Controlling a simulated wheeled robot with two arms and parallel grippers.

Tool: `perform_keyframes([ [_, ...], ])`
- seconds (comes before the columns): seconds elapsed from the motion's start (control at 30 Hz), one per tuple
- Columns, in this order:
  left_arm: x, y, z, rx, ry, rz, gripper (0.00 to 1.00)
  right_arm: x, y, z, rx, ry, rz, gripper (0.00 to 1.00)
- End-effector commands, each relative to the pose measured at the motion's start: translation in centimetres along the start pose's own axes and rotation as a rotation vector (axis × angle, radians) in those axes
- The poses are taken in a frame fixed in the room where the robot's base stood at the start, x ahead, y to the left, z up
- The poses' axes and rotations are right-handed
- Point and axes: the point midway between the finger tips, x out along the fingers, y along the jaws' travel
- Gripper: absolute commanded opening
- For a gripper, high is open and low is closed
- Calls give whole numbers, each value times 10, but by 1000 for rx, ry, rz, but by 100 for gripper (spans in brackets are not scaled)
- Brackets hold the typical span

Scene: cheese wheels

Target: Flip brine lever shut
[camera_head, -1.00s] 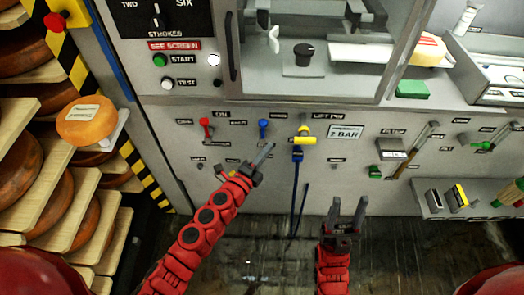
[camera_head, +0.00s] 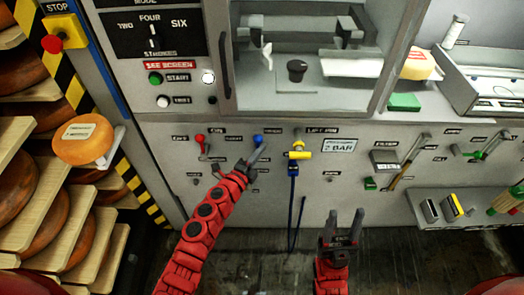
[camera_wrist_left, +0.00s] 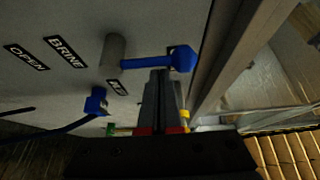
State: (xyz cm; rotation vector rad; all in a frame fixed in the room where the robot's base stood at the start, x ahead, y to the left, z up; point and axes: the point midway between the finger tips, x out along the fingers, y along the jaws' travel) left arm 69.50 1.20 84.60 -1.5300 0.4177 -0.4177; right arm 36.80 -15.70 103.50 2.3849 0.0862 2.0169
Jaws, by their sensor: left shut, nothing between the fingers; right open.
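The blue brine lever (camera_head: 258,139) is on the grey machine panel, partly behind my left fingertips. In the left wrist view the blue lever (camera_wrist_left: 145,63) runs from a grey round mount to a blue knob (camera_wrist_left: 182,59), near the BRINE label (camera_wrist_left: 66,52) and the OPEN label (camera_wrist_left: 26,58). My left gripper (camera_head: 261,152) is shut and empty. Its tips (camera_wrist_left: 162,78) are right at the lever's arm, near the knob; I cannot tell whether they touch. My right gripper (camera_head: 343,218) is open and empty, lower right, away from the panel.
A red lever (camera_head: 200,141) is left of the blue one. A yellow handle (camera_head: 299,155) with a blue hose (camera_head: 292,195) is close on the right. A small shelf (camera_head: 470,208) juts out at right. Cheese racks (camera_head: 20,140) stand at left.

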Motion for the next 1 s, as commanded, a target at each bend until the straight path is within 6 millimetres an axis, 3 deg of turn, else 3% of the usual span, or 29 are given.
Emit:
perform_keyframes([
  [1.0,-5,2,8,-140,0,-83,0,-30,-2,5,0,0,0,50],
])
